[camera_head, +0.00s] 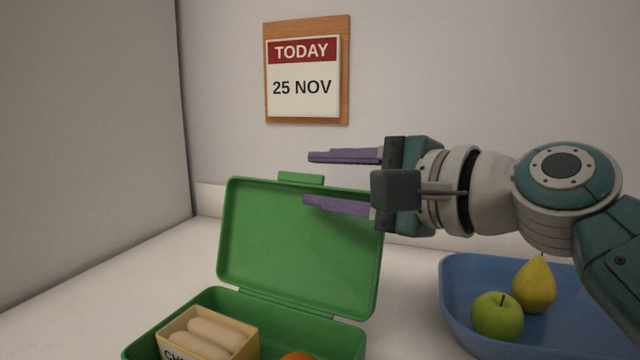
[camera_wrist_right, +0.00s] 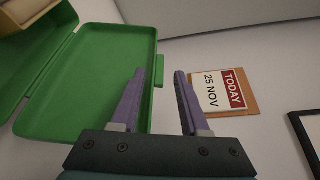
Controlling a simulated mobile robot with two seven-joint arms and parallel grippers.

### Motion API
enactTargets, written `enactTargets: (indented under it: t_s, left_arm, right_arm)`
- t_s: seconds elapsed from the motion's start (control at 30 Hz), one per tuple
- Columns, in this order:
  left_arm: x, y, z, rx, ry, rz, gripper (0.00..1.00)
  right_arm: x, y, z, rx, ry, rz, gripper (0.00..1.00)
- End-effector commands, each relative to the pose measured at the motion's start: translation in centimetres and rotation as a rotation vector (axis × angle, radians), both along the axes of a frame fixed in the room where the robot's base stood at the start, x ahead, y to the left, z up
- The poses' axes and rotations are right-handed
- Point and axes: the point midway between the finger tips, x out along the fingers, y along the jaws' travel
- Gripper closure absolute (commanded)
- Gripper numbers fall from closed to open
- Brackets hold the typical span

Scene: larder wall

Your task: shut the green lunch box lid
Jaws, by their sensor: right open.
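The green lunch box (camera_head: 335,331) stands on the counter with its lid (camera_head: 290,235) raised, leaning slightly back on its hinge. A small latch tab (camera_head: 301,179) sits on the lid's top edge. A box of pale rolls and part of an orange thing lie inside; its front is cut off by the frame. My right gripper (camera_head: 322,179) is open and empty, its purple fingers pointing left near the lid's top right corner. In the right wrist view the lid (camera_wrist_right: 95,80) lies left of the open fingers (camera_wrist_right: 160,85). Whether a finger touches the lid I cannot tell. My left gripper is not in view.
A blue tray (camera_head: 455,290) with a green apple (camera_head: 497,317) and a yellow pear (camera_head: 534,286) stands right of the lunch box. A calendar board (camera_head: 306,70) hangs on the wall behind. A grey panel (camera_head: 90,130) rises at the left. The counter left of the box is clear.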

Motion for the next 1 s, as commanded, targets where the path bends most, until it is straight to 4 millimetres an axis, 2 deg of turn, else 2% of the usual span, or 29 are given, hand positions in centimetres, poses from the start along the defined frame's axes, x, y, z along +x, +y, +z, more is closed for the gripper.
enactTargets:
  t_s: [0.2,0.53,0.9,1.0]
  left_arm:
    - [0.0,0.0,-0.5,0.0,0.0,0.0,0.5]
    - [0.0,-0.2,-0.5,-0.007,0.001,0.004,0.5]
    - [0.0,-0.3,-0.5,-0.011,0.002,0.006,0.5]
    - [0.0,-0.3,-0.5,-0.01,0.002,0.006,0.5]
  right_arm:
    - [1.3,1.3,-0.3,-0.001,0.001,0.0,0.55]
    - [1.4,1.5,-0.3,-0.001,-0.001,0.0,0.56]
    - [1.4,1.4,-0.2,0.0,-0.001,-0.001,0.98]
    - [1.4,1.4,-0.2,0.0,-0.001,-0.001,1.0]
